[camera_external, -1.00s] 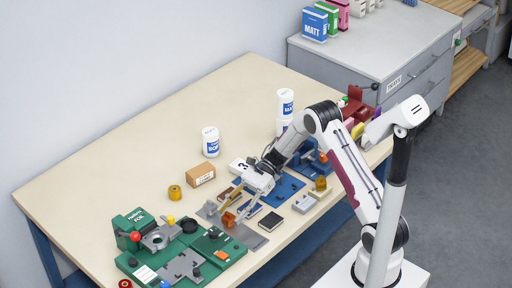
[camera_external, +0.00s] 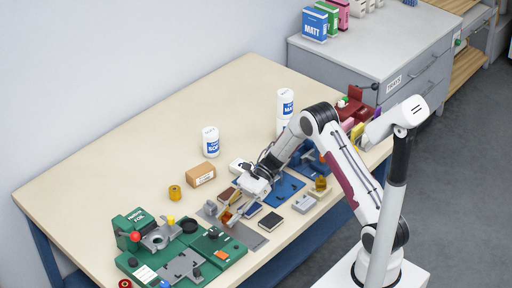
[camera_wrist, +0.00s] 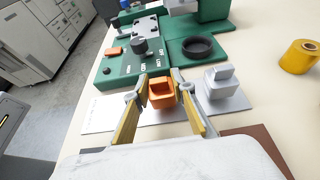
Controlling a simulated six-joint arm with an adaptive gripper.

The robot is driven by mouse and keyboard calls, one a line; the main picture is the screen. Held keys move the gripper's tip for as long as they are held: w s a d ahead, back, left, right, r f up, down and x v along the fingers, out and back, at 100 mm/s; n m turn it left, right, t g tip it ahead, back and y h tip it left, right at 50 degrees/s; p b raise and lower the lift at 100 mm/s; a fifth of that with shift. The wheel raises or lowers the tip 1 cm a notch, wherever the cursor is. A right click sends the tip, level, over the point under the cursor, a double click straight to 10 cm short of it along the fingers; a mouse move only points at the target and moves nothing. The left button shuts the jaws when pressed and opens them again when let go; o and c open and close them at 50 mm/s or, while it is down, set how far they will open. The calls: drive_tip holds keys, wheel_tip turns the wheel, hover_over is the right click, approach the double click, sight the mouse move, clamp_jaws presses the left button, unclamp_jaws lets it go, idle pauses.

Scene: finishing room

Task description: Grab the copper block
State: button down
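The copper block (camera_wrist: 161,92) is a small orange, square-cornered piece with a dark hollow look on top. It stands on a light grey plate (camera_wrist: 100,113). It also shows in the external view (camera_external: 226,217), partly covered by my fingers. My gripper (camera_wrist: 160,104) is open, its two yellow-padded fingers spread to the left and right of the block. Gaps show between the pads and the block in the wrist view. In the external view my gripper (camera_external: 231,210) is low over the plate, pointing down at the block.
A grey knobbed block (camera_wrist: 222,88) stands close to the right of the copper block. The green foil machine (camera_wrist: 150,55) lies just beyond. An amber roll (camera_wrist: 299,57) is at the right. A dark block (camera_external: 271,222) sits near the table's front edge.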

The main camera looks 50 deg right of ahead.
sight(228, 213)
drive_tip(key=shift+r, duration=0.1)
drive_tip(key=shift+r, duration=4.95)
